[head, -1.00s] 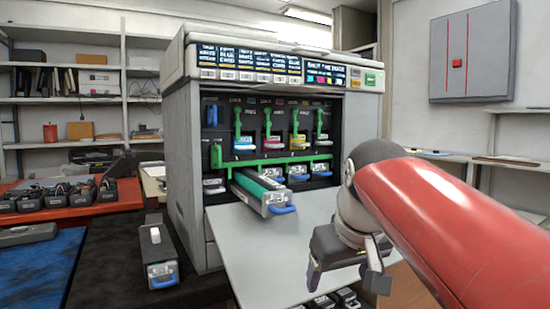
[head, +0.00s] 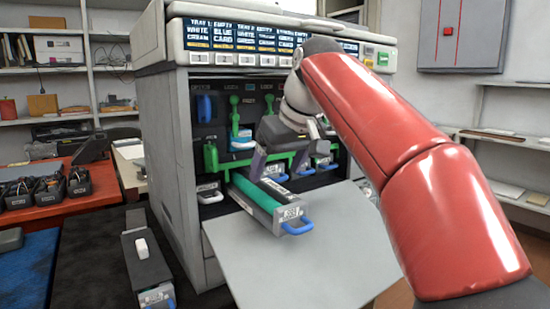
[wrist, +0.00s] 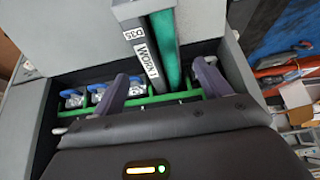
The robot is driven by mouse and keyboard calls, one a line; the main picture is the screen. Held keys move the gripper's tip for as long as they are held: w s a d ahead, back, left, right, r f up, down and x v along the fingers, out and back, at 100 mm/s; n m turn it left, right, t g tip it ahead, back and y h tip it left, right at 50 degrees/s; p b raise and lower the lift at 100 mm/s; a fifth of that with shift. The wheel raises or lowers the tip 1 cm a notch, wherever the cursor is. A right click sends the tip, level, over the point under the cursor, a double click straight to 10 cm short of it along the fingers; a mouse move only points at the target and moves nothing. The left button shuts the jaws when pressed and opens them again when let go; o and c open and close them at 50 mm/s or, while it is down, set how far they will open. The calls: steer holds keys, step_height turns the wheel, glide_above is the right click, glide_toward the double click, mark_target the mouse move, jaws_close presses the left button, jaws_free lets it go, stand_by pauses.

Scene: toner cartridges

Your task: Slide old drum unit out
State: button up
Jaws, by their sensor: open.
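The old drum unit (head: 262,203) is a long grey tray with a green roller and a blue handle at its front end. It sticks partly out of the printer's lower opening, over the grey open door. In the wrist view the drum unit (wrist: 146,60) shows labels reading "D35" and "WORN". My gripper (head: 280,170) is open above the drum unit's rear part, near the green bar. In the wrist view my gripper (wrist: 160,72) has one finger on either side of the unit. I cannot tell whether the fingers touch it. The unit's inner end is hidden.
A green bar (head: 225,172) crosses the printer front (head: 178,150), with other blue-handled units below it. The grey door (head: 300,262) is otherwise bare. A dark blue-handled unit (head: 148,265) stands at lower left, near a red bench (head: 70,210) with several black bins.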

mark_target(305, 228)
steer(key=b+x, duration=0.3)
steer(key=x, duration=0.5)
steer(key=shift+f, duration=0.3)
steer(key=shift+r, duration=0.15)
steer(key=c, duration=1.5)
steer(key=shift+s+d+b, duration=0.9)
steer(key=shift+s+d, duration=0.25)
steer(key=shift+s, duration=0.5)
steer(key=shift+s+d+b, duration=0.85)
steer(key=shift+s+d, duration=0.25)
steer(key=shift+s, duration=0.6)
steer(key=shift+s+d+b, duration=0.9)
steer(key=shift+s+d, duration=0.25)
steer(key=shift+s, duration=0.5)
steer(key=shift+c, duration=0.2)
steer(key=shift+s+d, duration=0.1)
steer(key=shift+s, duration=0.1)
steer(key=s+d, duration=0.1)
steer(key=s+r, duration=0.1)
steer(key=s+d+r, duration=0.1)
steer(key=s, duration=0.1)
steer(key=shift+d, duration=0.4)
